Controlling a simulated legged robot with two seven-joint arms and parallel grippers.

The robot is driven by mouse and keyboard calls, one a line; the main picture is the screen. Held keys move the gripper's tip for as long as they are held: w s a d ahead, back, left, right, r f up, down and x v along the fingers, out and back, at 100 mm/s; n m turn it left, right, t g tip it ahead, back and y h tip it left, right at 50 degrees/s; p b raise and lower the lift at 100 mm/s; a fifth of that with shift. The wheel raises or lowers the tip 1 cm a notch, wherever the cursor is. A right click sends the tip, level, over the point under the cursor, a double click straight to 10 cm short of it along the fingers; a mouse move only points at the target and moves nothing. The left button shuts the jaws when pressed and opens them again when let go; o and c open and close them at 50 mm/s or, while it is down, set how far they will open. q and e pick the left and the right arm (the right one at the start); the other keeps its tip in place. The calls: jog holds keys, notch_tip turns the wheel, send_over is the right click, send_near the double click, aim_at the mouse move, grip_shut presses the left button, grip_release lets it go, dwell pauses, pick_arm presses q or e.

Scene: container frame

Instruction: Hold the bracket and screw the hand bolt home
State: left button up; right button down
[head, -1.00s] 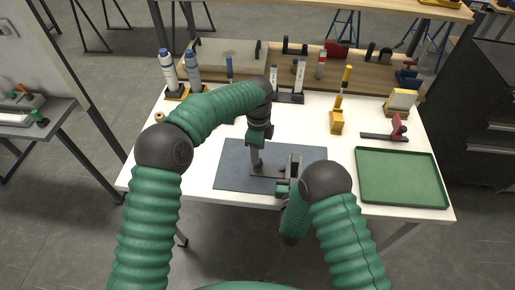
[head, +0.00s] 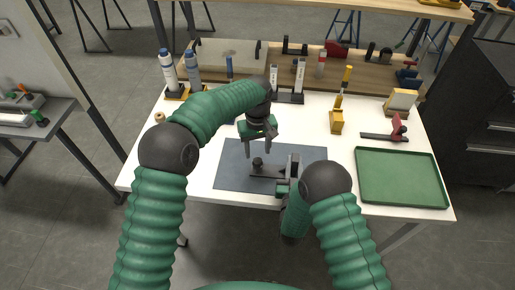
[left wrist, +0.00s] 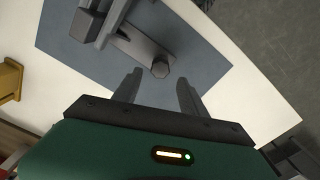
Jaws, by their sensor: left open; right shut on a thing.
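The dark grey bracket (head: 267,172) lies on the blue-grey mat (head: 228,170); it also shows in the left wrist view (left wrist: 137,45). The hand bolt (head: 257,163), with a dark knobbed head, stands at the bracket's left end. Its head (left wrist: 160,69) shows in the left wrist view; how deep it sits cannot be told. My left gripper (head: 261,154) is open and empty above the bolt, apart from it. Its two fingers (left wrist: 159,84) are spread, with the bolt head beyond their tips. My right gripper (head: 283,187) is shut on the bracket's right end, its fingers partly hidden.
A green tray (head: 400,204) lies at the right of the white table (head: 195,150). A yellow block holder (head: 337,122), a red-handled tool (head: 397,127) and several bottles and holders stand toward the back.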

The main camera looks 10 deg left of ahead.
aim_at(258, 160)
pick_arm(q)
jog(key=shift+f, duration=4.05)
grip_shut()
jog(key=m, duration=0.4)
jog(key=shift+m, duration=0.4)
jog(key=m, duration=0.6)
jog(key=shift+m, duration=0.4)
jog(key=shift+o, duration=0.4)
grip_release()
